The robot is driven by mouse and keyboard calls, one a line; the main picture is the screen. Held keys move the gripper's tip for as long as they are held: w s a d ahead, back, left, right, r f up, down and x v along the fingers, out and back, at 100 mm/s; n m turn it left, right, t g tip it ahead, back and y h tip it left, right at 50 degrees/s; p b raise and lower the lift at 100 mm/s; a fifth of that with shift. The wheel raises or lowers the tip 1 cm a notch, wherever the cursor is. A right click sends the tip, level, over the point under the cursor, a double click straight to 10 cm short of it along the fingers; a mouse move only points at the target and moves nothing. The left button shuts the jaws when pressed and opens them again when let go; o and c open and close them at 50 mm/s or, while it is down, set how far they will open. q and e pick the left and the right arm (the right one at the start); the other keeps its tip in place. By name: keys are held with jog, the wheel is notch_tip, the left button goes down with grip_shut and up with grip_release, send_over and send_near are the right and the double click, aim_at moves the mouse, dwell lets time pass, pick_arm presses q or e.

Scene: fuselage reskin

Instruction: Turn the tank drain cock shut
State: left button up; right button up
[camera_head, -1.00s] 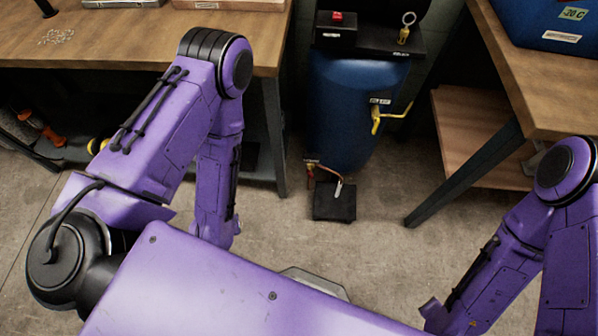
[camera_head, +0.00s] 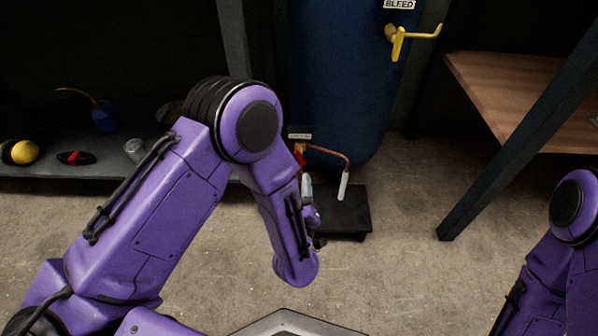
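The blue tank (camera_head: 340,90) stands upright at the back centre. Its drain cock (camera_head: 299,151) is low on its left side, under a small white label, with a bit of red and brass showing. A copper drain pipe (camera_head: 330,153) bends from it to a pale end over a black block. My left gripper (camera_head: 307,184) is just below and in front of the cock, partly hidden by my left forearm; I cannot tell whether it touches the cock or how its fingers stand. My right gripper is out of view; only part of its arm shows at the right edge.
A yellow bleed valve (camera_head: 399,40) sticks out higher on the tank. The black block (camera_head: 345,212) lies on the floor beneath the pipe. A dark shelf (camera_head: 60,170) with small items is at left. A wooden shelf (camera_head: 510,95) and slanted leg are at right.

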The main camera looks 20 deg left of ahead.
aim_at(299, 159)
pick_arm(q)
jog(key=b+x, duration=0.3)
jog(key=x, duration=0.6)
jog(key=shift+w+a, duration=0.15)
jog(key=shift+w, duration=0.35)
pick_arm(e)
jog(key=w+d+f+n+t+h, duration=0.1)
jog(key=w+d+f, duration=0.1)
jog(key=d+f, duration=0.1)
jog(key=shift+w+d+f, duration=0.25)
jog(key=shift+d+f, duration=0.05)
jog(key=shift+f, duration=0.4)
pick_arm(q)
jog(key=shift+c, duration=0.3)
